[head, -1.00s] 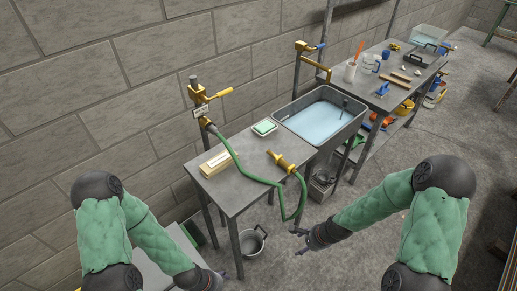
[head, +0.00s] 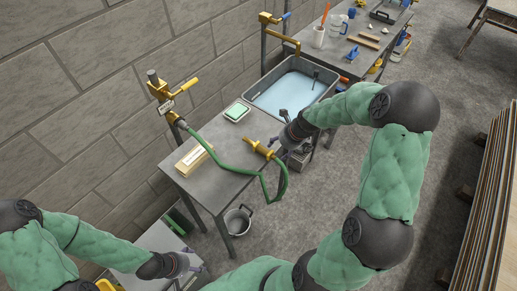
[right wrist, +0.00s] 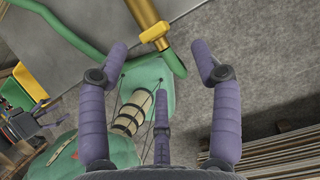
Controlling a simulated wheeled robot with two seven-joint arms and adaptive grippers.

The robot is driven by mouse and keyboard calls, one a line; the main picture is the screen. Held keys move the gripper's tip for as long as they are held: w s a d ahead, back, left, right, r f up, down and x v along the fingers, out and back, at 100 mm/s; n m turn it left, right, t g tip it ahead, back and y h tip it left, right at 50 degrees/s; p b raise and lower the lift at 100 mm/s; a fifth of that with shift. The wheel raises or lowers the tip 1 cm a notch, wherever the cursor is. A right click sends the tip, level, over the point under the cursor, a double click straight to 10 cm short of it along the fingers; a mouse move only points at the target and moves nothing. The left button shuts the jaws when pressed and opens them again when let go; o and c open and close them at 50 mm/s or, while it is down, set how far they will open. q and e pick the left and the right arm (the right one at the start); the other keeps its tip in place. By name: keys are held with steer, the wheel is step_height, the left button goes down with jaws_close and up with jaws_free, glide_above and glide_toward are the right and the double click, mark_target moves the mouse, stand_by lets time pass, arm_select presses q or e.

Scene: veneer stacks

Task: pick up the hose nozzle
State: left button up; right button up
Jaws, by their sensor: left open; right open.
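The brass hose nozzle (head: 262,150) lies near the right edge of the grey side table, joined to a green hose (head: 225,163). My right gripper (head: 277,143) is open and empty, close beside the nozzle on its right. In the right wrist view the nozzle (right wrist: 143,12) shows at the top, with a yellow collar, beyond and between the spread purple fingers of the right gripper (right wrist: 160,50). I see no contact. My left gripper (head: 190,264) is open and empty at the lower left, well away from the nozzle.
The hose runs from a brass tap (head: 165,92) and loops over the table's (head: 195,185) front edge. A labelled block (head: 194,158) and a green-topped dish (head: 237,111) lie on the table. A water-filled sink (head: 290,95) adjoins it. A bucket (head: 238,220) stands on the floor.

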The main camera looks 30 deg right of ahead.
mark_target(272, 154)
steer(key=x, duration=0.2)
steer(key=b+x, duration=0.1)
steer(key=x, duration=0.3)
steer(key=shift+w+a+f, duration=0.1)
steer(key=shift+w+a, duration=0.2)
steer(key=shift+a, duration=0.1)
steer(key=shift+w+f+b, duration=0.2)
steer(key=shift+f+b, duration=0.15)
steer(key=shift+f, duration=0.1)
steer(key=shift+s+a, duration=0.1)
steer(key=c, duration=1.2)
